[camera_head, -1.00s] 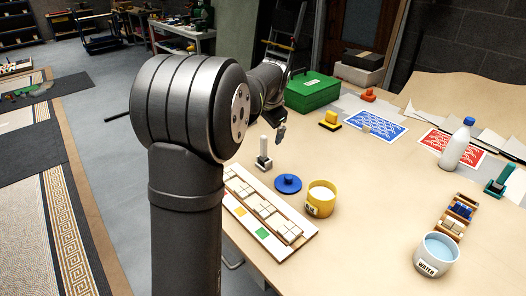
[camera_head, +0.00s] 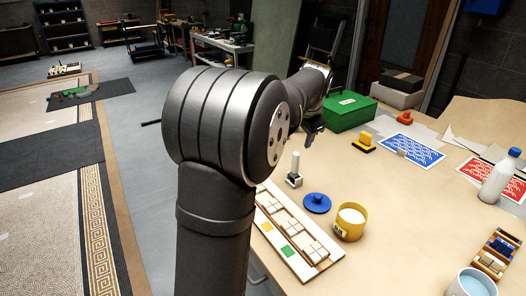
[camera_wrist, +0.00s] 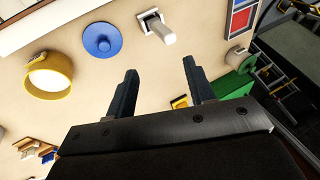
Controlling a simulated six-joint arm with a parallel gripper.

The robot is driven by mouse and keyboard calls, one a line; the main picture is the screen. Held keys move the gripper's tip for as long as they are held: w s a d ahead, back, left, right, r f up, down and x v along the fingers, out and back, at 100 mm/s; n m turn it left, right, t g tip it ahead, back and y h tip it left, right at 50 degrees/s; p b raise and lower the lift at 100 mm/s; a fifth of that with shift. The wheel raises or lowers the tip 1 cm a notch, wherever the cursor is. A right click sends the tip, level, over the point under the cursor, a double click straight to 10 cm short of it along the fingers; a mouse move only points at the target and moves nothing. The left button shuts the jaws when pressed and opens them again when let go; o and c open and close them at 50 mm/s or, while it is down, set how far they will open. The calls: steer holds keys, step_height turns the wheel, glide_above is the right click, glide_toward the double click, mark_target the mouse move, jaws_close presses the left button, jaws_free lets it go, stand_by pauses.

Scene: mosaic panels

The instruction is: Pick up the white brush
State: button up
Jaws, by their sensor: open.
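The white brush (camera_head: 295,168) stands upright on the table, a pale handle on a dark square base, beyond the end of the tile tray. In the wrist view the white brush (camera_wrist: 158,27) shows near the top, ahead of my fingertips and apart from them. My gripper (camera_head: 312,133) is above the table, slightly right of and beyond the brush in the head view. In the wrist view my gripper (camera_wrist: 160,66) has its two fingers spread, with nothing between them.
A blue round lid (camera_head: 317,202) and a yellow cup (camera_head: 350,221) stand close right of the brush. The tile tray (camera_head: 329,266) lies in front. A green box (camera_head: 350,112) and a yellow-handled block (camera_head: 364,142) stand behind. The table middle is clear.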

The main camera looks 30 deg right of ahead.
steer(key=shift+w, duration=0.1)
steer(key=g, duration=0.4)
glide_toward(297, 154)
steer(key=shift+y, duration=0.4)
steer(key=f, duration=0.3)
steer(key=d+f, duration=0.1)
steer(key=f, duration=0.2)
steer(key=d+f, duration=0.1)
steer(key=f, duration=0.2)
steer(key=shift+f, duration=0.35)
steer(key=shift+w+d+f, duration=0.1)
steer(key=shift+w+f, duration=0.1)
steer(key=shift+f, duration=1.15)
steer(key=shift+w+d+f, duration=0.1)
steer(key=shift+w+f, duration=0.1)
steer(key=shift+f, duration=1.1)
jaws_close()
